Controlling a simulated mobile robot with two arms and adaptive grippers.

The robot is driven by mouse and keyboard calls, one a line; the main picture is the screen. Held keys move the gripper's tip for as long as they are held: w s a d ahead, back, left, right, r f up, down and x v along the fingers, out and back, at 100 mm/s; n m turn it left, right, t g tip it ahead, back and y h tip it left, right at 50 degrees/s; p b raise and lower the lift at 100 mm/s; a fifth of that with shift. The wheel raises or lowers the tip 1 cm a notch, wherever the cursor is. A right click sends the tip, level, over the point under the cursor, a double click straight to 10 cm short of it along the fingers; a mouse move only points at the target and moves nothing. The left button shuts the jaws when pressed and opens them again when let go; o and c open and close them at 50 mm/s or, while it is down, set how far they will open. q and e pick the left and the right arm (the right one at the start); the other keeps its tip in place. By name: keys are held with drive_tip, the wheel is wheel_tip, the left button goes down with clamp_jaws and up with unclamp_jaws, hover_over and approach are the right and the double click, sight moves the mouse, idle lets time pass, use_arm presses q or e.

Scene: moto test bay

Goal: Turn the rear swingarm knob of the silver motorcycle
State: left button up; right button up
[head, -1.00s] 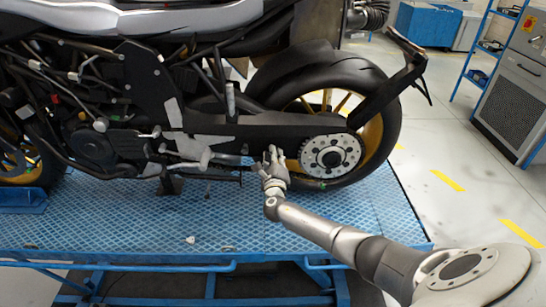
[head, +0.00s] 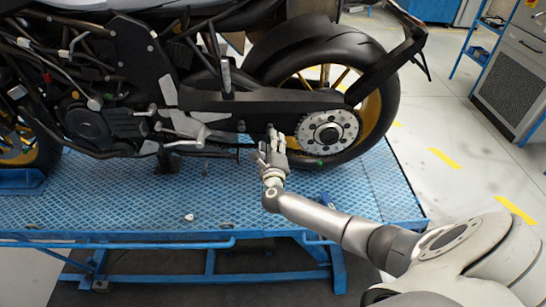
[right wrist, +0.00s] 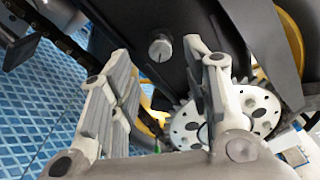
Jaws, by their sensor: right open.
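The motorcycle (head: 145,75) stands on a blue ribbed platform, its black swingarm (head: 290,101) running back to the rear wheel. In the right wrist view a small round silver knob (right wrist: 160,47) sits on the dark swingarm face, beyond and between my fingertips, with no contact visible. My right gripper (head: 270,142) is open and empty, with its fingers pointing at the swingarm just left of the sprocket. Its two fingers also show in the wrist view (right wrist: 156,72), one on each side of the knob. In the head view the fingers make the knob hard to pick out. My left gripper is not in view.
The toothed silver sprocket (head: 328,134) is close to the right of my gripper. The rear tyre (head: 392,110) lies behind it. The blue platform (head: 120,205) is mostly bare below the swingarm. A grey cabinet (head: 512,80) stands at the far right.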

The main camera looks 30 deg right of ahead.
drive_tip(key=v, duration=0.7)
drive_tip(key=shift+s, duration=0.15)
